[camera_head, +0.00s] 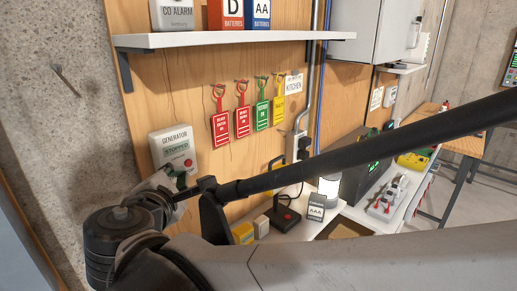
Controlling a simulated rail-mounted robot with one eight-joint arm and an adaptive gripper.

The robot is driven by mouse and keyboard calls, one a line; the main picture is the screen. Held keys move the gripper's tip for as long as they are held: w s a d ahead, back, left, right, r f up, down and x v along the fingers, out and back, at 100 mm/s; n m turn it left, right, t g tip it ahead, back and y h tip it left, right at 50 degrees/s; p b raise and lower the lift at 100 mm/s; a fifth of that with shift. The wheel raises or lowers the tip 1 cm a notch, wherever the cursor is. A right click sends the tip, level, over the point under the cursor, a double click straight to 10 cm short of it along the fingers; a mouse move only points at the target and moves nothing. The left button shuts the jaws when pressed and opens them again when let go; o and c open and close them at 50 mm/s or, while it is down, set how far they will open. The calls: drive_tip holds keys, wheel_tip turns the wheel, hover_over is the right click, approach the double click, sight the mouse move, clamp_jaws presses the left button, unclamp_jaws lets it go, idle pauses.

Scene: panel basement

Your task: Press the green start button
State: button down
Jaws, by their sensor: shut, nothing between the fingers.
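The generator control box (171,138) is a white panel on the wooden wall at the left. Its label reads GENERATOR and its small display (175,149) reads STOPPED. A red button (188,163) shows at its lower right. I cannot make out the green start button; the lower left of the box is covered by my gripper. My gripper (170,175) is shut and empty at the lower part of the box, with its tips close to the face. I cannot tell whether they touch it.
A shelf (235,39) with battery boxes juts out above. Red, green and yellow tags (262,115) hang right of the box. Below is a white bench (275,235) with a lantern (329,188) and small boxes. My arm crosses the foreground.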

drive_tip(key=shift+w+a, duration=0.2)
drive_tip(key=shift+w+a, duration=0.25)
drive_tip(key=shift+a, duration=0.05)
idle(0.8)
drive_tip(key=shift+s+d, duration=0.55)
drive_tip(key=shift+d, duration=0.05)
drive_tip(key=shift+s+d, duration=0.1)
idle(0.4)
drive_tip(key=s+d+p, duration=0.1)
drive_tip(key=s+d, duration=0.2)
drive_tip(key=shift+d, duration=0.3)
idle(0.6)
